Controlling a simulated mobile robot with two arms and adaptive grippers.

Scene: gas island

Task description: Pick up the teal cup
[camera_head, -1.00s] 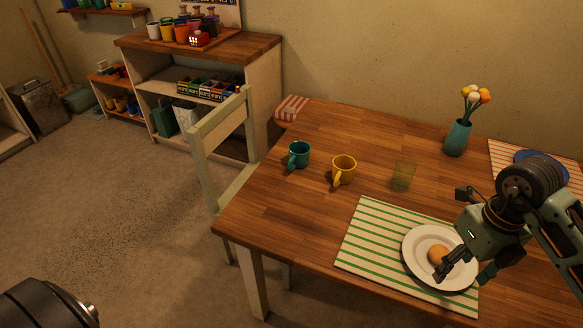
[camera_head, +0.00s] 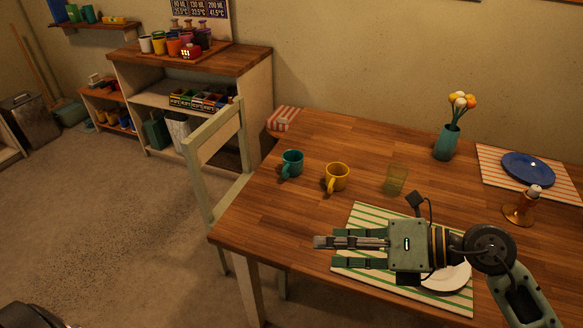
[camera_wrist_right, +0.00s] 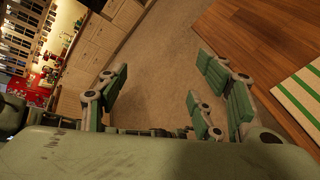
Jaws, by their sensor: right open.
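The teal cup (camera_head: 292,163) stands upright on the wooden table (camera_head: 300,220), near its left side, with its handle toward the lower left. My right gripper (camera_head: 335,251) is open and empty over the front of the table, fingers pointing left. The cup is beyond it, farther back and slightly left, and apart from it. In the right wrist view the spread fingers of my right gripper (camera_wrist_right: 160,95) have only floor between them; the cup does not show there. My left gripper is not in view.
A yellow mug (camera_head: 337,177) and a clear glass (camera_head: 395,180) stand right of the cup. A striped placemat (camera_head: 365,222) and white plate (camera_head: 447,280) lie partly under my right arm. A teal vase (camera_head: 446,143) stands farther back. A chair (camera_head: 214,140) is at the left edge.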

